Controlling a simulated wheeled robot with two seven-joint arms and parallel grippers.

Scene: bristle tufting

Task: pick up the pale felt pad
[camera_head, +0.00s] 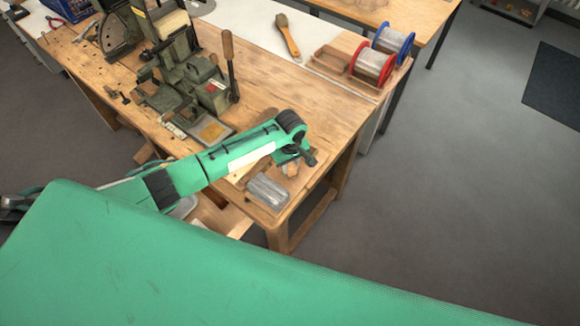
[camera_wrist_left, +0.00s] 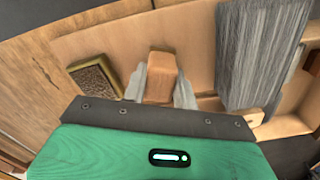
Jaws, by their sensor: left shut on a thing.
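My left gripper (camera_head: 294,160) reaches in from the left over the near right corner of the workbench. In the left wrist view its two grey fingers (camera_wrist_left: 160,88) are shut on a small tan block (camera_wrist_left: 161,70), one finger on each side. The block's lower part is hidden, and I cannot tell whether it touches the wooden tray (camera_wrist_left: 200,38) below. It looks smooth and wood-coloured. I cannot make out a separate pale felt pad with certainty. My right gripper is not in view.
A grey bristle bundle (camera_head: 268,191) lies beside the gripper, close on the right in the wrist view (camera_wrist_left: 262,50). A brass-edged brown pad (camera_wrist_left: 96,76) is at left.

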